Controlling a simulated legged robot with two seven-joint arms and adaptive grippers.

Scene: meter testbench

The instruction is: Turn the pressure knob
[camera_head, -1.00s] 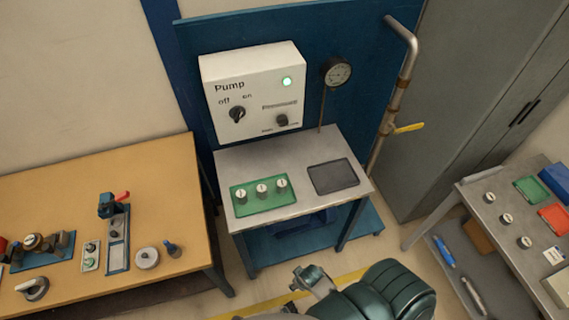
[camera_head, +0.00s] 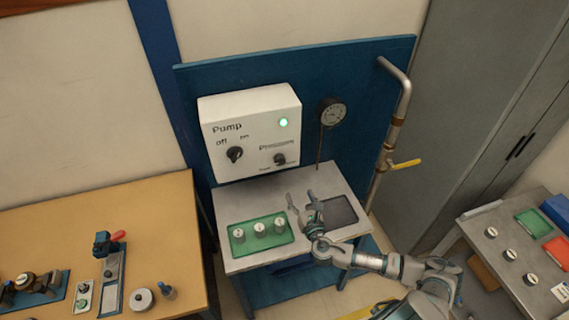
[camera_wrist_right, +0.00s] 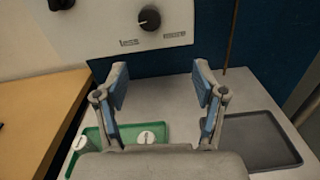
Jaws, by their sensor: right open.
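The pressure knob (camera_head: 279,159) is a small black dial low on the right of the white pump box (camera_head: 225,111). My left gripper is not in view.
A black off/on switch (camera_head: 235,154) and a lit green lamp (camera_head: 283,122) are on the box. A gauge (camera_head: 332,113) and a pipe with a yellow valve handle (camera_head: 405,164) are to the right. The bench holds a green tray (camera_head: 239,248) with white-topped pieces and a dark tray (camera_head: 342,209).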

